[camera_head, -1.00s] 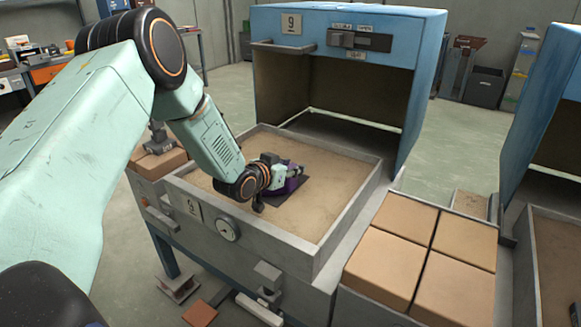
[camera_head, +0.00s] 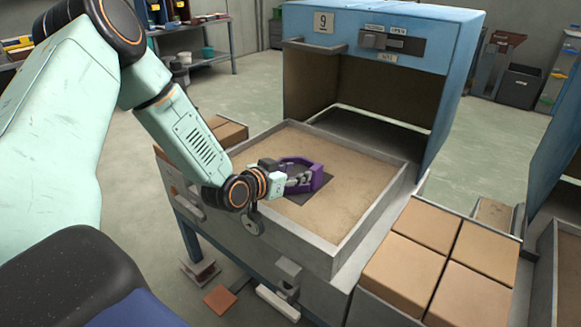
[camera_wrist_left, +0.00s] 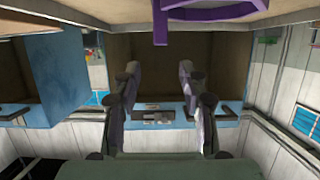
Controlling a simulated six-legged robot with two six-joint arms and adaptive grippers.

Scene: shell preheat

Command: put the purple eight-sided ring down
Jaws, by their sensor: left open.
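The purple eight-sided ring (camera_head: 319,181) sits at a dark square patch (camera_head: 318,194) on the sand of the tray below the blue hood. In the head view my left gripper (camera_head: 294,180) reaches in from the left, low over the sand, and overlaps the ring's near left side. In the left wrist view my left gripper (camera_wrist_left: 162,85) is open, with nothing between its fingers. There the ring (camera_wrist_left: 205,13) shows at the top edge, beyond the fingertips and apart from them. Part of the ring is hidden behind the gripper. My right gripper is not in view.
The sand tray has a raised grey rim (camera_head: 385,205). The blue hood (camera_head: 455,90) stands open behind it. Tan blocks (camera_head: 405,265) fill a holder at the right, and more tan blocks (camera_head: 230,132) lie left of the tray. Bare sand surrounds the dark patch.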

